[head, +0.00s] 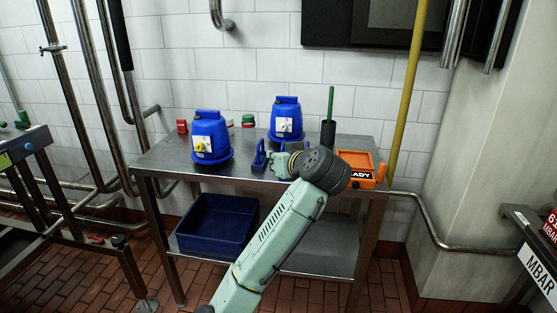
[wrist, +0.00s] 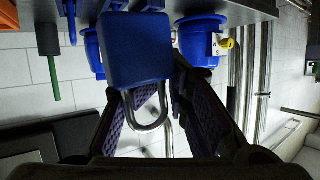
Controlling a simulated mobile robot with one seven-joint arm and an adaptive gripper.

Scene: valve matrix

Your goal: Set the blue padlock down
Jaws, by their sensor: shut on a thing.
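The blue padlock (wrist: 138,52) fills the top middle of the wrist view, with its blue body and grey metal shackle (wrist: 148,116). My gripper (wrist: 146,84) is shut on it, with a dark finger with purple pads on each side. The wrist view is upside down, so the shackle points up. In the head view my gripper (head: 278,161) is over the metal table (head: 225,178), near its front middle. My wrist partly hides it there. I cannot tell whether the padlock touches the tabletop.
Two blue housings stand on the table, one at left (head: 210,137) and one further back (head: 286,119). An orange tray (head: 366,172) is at the right, with a dark holder and green stick (head: 328,130) behind. A blue bin (head: 217,222) sits on the lower shelf.

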